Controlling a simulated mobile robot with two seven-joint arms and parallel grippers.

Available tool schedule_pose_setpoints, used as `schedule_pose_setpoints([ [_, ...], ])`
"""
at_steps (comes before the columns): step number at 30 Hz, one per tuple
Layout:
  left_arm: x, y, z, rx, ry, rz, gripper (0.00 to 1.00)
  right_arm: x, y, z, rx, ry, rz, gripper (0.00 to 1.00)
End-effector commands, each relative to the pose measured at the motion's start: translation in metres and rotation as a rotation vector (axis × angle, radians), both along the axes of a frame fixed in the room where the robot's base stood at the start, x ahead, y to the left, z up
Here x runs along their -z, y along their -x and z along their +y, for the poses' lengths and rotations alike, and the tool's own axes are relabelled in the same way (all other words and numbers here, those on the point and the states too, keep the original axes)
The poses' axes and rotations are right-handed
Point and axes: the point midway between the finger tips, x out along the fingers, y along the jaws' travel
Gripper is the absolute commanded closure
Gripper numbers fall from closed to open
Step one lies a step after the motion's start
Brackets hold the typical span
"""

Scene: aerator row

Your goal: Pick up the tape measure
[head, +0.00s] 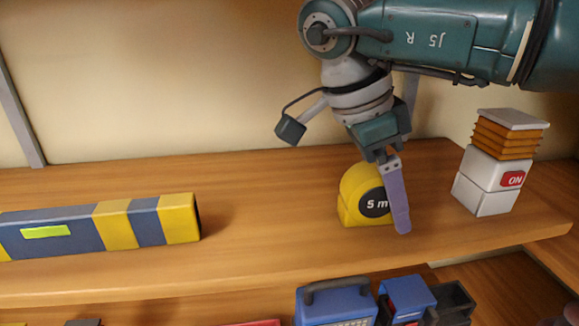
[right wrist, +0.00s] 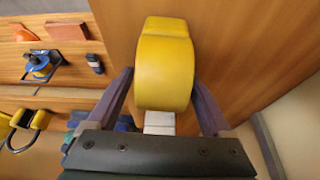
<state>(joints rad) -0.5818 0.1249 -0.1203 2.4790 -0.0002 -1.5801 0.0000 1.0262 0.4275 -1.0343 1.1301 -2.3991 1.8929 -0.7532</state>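The yellow tape measure (head: 352,200) stands on the wooden shelf, its dark round "5 m" label partly behind a finger of my right gripper (head: 400,220). That gripper points down at it, one purple finger in front of it. In the right wrist view the tape measure (right wrist: 165,65) lies between the two fingers of the right gripper (right wrist: 164,85). The fingers are spread on either side of it, with narrow gaps along their length; contact at the tips is unclear. My left gripper is not in view.
A white block with orange bellows and an ON label (head: 490,180) stands right of the tape measure. A blue and yellow striped bar (head: 110,228) lies at the left. Between bar and tape measure the shelf is clear. Blue cases (head: 335,303) sit on a lower level.

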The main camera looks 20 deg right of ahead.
Motion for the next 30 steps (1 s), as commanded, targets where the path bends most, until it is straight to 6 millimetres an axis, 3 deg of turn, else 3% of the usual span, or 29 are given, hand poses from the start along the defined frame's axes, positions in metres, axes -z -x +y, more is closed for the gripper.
schedule_pose_setpoints([
  [2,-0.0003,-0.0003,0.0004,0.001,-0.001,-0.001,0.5,-0.0003,0.0,-0.0002,0.001,0.0,0.0,0.26],
  [21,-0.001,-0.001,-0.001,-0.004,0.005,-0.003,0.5,-0.0004,-0.0001,-0.0004,0.001,0.001,0.0,0.98],
  [30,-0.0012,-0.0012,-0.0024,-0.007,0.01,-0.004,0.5,-0.0008,-0.0003,-0.0005,0.001,0.001,-0.001,1.0],
])
